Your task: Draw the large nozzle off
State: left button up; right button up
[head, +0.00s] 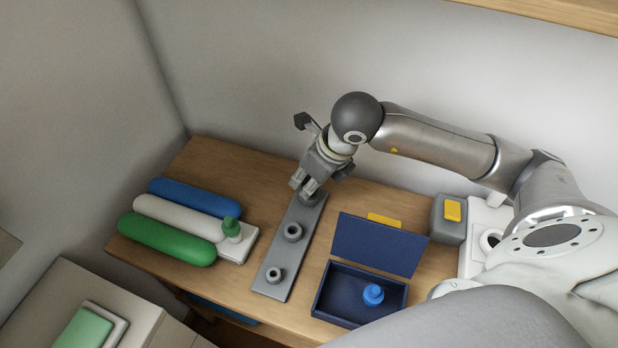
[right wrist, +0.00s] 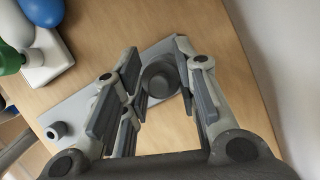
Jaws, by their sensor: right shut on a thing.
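A long grey plate (head: 284,250) lies on the wooden table and carries a row of grey round nozzles. The small nozzle (head: 274,274) is at the near end and the medium nozzle (head: 293,232) is in the middle. My right gripper (head: 309,188) points down at the far end of the plate. In the right wrist view my right gripper (right wrist: 158,62) is shut on the large nozzle (right wrist: 160,78), which sits between its fingers, at the plate. The fingers hide part of the plate. The small nozzle (right wrist: 57,130) stands clear of them. My left gripper is not in view.
Blue, white and green rolls with a green-topped piece (head: 231,229) lie left of the plate. An open navy box (head: 330,306) holding a blue piece (head: 373,294) is at right. A grey box with a yellow top (head: 449,222) stands beyond it. Walls close the back and left.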

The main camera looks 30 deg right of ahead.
jog(key=shift+r+p, duration=1)
jog(key=shift+r, duration=0.9)
